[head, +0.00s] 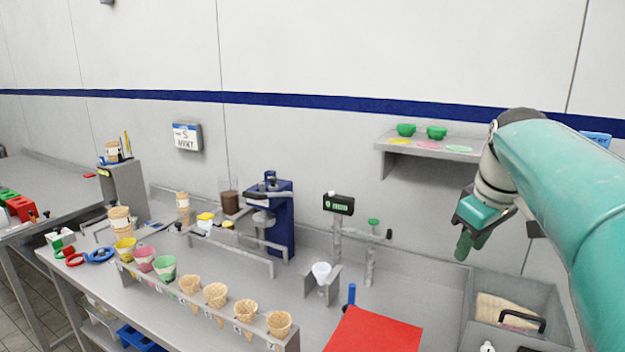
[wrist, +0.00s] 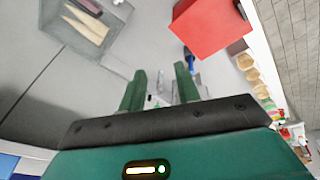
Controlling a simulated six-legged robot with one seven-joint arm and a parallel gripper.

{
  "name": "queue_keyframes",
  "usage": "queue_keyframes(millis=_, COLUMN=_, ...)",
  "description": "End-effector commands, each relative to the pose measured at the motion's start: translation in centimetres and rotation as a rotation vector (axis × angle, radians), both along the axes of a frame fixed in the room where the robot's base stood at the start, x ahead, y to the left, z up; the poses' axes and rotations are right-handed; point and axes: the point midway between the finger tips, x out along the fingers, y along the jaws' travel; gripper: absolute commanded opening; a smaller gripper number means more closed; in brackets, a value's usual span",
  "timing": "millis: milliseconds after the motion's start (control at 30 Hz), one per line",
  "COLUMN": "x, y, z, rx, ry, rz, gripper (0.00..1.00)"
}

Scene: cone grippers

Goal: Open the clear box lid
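The clear box (head: 545,300) stands at the right end of the counter in the head view, with tan cone-like pieces inside. A black handle (head: 522,321) shows at its front; the clear lid is hard to make out, and it looks closed. The box also shows at the top left of the wrist view (wrist: 60,38), with its dark handle (wrist: 84,7). My gripper (head: 466,246) hangs above and to the left of the box, touching nothing. In the wrist view its two green fingers (wrist: 160,85) are apart with nothing held between them.
A shelf (head: 430,147) with green bowls is on the wall behind. A cone rack (head: 210,305), a blue machine (head: 280,220) and a green-topped post (head: 372,250) stand farther left.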

Motion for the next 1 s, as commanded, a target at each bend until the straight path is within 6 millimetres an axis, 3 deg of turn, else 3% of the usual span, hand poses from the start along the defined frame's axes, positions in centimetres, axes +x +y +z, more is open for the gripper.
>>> queue_keyframes(millis=33, x=-1.3, y=2.2, z=-0.7, rx=-0.002, ry=-0.012, rz=-0.028, gripper=0.33)
queue_keyframes(millis=200, x=-5.8, y=7.5, z=-4.0, rx=0.022, ry=-0.068, rz=-0.157, gripper=0.33)
queue_keyframes(millis=433, x=-12.5, y=12.5, z=-10.2, rx=0.102, ry=-0.153, rz=-0.313, gripper=0.33)
queue_keyframes(millis=633, x=-16.1, y=14.4, z=-14.5, rx=0.175, ry=-0.193, rz=-0.397, gripper=0.33)
queue_keyframes(millis=667, x=-16.3, y=14.6, z=-14.9, rx=0.181, ry=-0.196, rz=-0.404, gripper=0.27)
queue_keyframes(millis=800, x=-16.7, y=14.7, z=-15.5, rx=0.191, ry=-0.2, rz=-0.417, gripper=0.0)
queue_keyframes(millis=1000, x=-16.7, y=14.7, z=-15.4, rx=0.191, ry=-0.199, rz=-0.416, gripper=0.0)
